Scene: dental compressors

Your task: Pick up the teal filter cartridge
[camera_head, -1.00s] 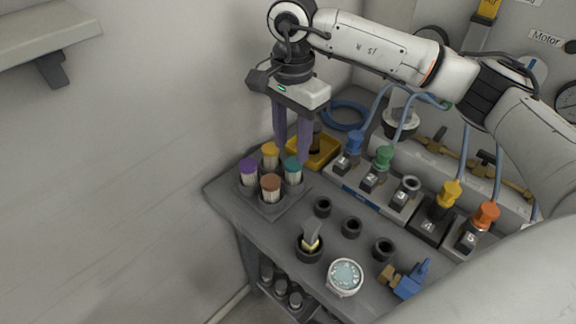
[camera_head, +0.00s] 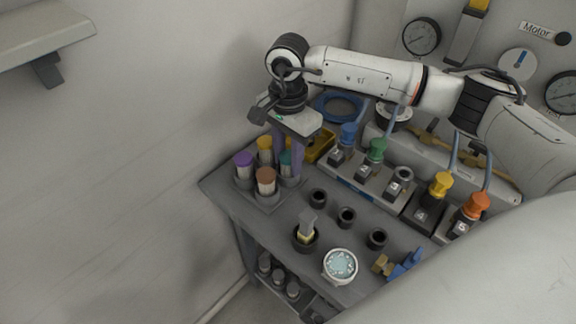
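The teal filter cartridge (camera_head: 286,158) stands in the back right place of a grey rack at the table's left end. My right gripper (camera_head: 288,162) points down over it, its two purple fingers on either side of the cartridge. The fingers hide much of the cartridge's top and sides. I cannot tell whether they touch it. My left gripper is not in view.
Purple (camera_head: 244,160), yellow (camera_head: 265,144) and brown (camera_head: 266,176) cartridges stand close by in the same rack. A yellow tray (camera_head: 318,146) lies just behind the gripper. Black sockets, a round gauge (camera_head: 340,265) and numbered valve blocks are to the right.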

